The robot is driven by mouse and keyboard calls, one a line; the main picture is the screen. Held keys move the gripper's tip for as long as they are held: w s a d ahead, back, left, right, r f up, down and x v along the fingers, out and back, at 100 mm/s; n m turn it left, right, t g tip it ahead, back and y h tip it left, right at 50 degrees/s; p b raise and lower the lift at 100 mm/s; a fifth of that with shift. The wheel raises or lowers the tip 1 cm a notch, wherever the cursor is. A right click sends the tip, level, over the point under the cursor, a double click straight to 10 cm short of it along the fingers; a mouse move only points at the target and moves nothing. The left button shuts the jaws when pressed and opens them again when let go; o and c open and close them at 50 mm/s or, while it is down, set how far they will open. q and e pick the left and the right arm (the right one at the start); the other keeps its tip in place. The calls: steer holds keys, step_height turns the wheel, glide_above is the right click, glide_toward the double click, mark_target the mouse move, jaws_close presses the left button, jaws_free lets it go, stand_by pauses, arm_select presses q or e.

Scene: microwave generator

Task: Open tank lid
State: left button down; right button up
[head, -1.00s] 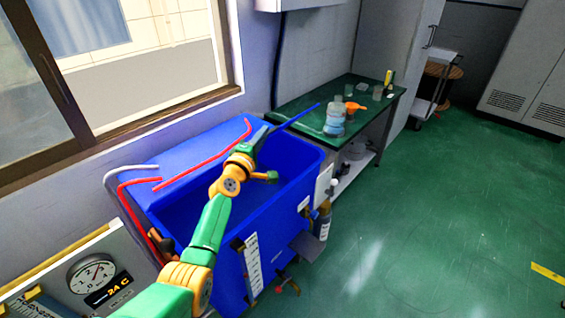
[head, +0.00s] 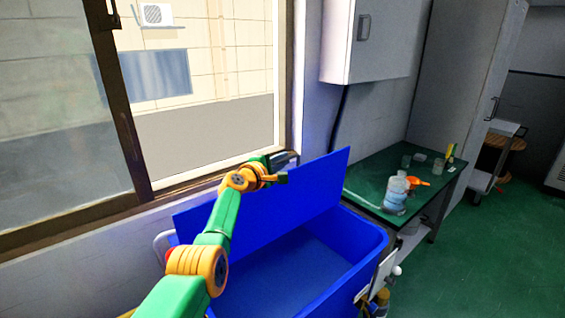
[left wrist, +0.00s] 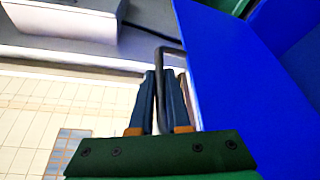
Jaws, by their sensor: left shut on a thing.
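The blue tank (head: 375,240) stands open below the window, and its inside shows. Its flat blue lid (head: 315,185) is tilted up steeply along the tank's window side; it also fills the right of the left wrist view (left wrist: 235,85). My left gripper (head: 286,158) is at the lid's upper edge, partly hidden by my wrist in the head view. In the left wrist view its two dark fingers (left wrist: 164,76) are shut on a thin dark bent handle (left wrist: 160,56) beside the lid. My right gripper is in neither view.
A green-topped bench (head: 365,180) with a bottle (head: 396,194) and several small vessels stands right of the tank. A white wall cabinet (head: 368,40) hangs above it. The window (head: 210,90) is close behind the lid.

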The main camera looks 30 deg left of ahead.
arm_select(q)
steer(key=shift+w+a+r, duration=0.1)
steer(key=shift+w+a, duration=0.05)
steer(key=shift+a, duration=0.3)
steer(key=c, duration=0.9)
jaws_free()
steer(key=shift+s+r+p, duration=0.2)
steer(key=shift+s+p, duration=0.35)
steer(key=shift+p, duration=0.35)
steer(key=shift+s+p, duration=0.35)
steer(key=shift+s, duration=0.05)
steer(key=shift+s+r, duration=0.15)
steer(key=shift+s, duration=2.45)
